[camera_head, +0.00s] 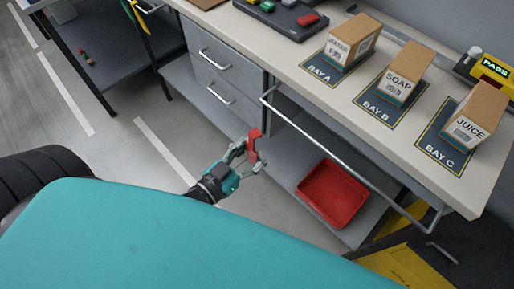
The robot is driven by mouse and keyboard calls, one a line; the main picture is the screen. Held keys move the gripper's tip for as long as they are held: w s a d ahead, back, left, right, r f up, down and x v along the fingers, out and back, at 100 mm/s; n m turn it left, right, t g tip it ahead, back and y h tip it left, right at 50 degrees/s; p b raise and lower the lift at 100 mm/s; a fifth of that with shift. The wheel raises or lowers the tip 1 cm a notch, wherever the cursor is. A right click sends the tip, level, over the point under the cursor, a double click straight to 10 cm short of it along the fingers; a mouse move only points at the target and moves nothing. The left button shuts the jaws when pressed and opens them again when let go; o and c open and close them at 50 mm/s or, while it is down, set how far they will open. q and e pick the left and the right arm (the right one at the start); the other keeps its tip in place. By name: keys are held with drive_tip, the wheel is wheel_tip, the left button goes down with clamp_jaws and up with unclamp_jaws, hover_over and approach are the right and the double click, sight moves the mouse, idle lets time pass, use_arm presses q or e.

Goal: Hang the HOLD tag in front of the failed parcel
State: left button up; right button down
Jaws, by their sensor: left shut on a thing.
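My left gripper (250,155) is shut on a small red piece (253,141), held upright in front of the bench and below its top. Any lettering on it is too small to read, so I cannot confirm it is the HOLD tag. Three brown parcels stand on the bench top: a water parcel (350,40) at BAY A, a soap parcel (404,78) at BAY B and a juice parcel (475,117) at BAY C. A yellow and black unit (492,70) at the right edge reads PASS. No failed parcel is marked visibly. My right gripper is not in view.
A metal rail (340,155) runs along the bench front. A red bin (332,193) sits on the lower shelf. A dark tray (285,17) with coloured pieces lies at the back of the bench top (320,85). Drawers (226,75) are left of the shelf.

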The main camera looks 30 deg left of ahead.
use_arm(q)
drive_tip(key=shift+w, duration=0.55)
drive_tip(key=shift+w+d, duration=0.1)
drive_tip(key=shift+w, duration=0.25)
drive_tip(key=shift+w+d+b, duration=0.3)
drive_tip(key=shift+w, duration=0.3)
clamp_jaws()
drive_tip(key=shift+d+f+b+x, duration=0.1)
drive_tip(key=shift+f+b+x, duration=0.2)
drive_tip(key=shift+x, duration=0.65)
drive_tip(key=shift+d+f+b+x, duration=0.1)
drive_tip(key=shift+b+x, duration=0.35)
drive_tip(key=shift+x, duration=0.5)
drive_tip(key=shift+d+f+b+x, duration=0.15)
drive_tip(key=shift+b+x, duration=0.2)
drive_tip(key=shift+x, duration=0.65)
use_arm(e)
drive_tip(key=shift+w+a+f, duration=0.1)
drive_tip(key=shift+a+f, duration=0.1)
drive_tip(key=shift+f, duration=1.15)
use_arm(q)
drive_tip(key=shift+s+a+f, duration=0.15)
drive_tip(key=shift+s, duration=0.05)
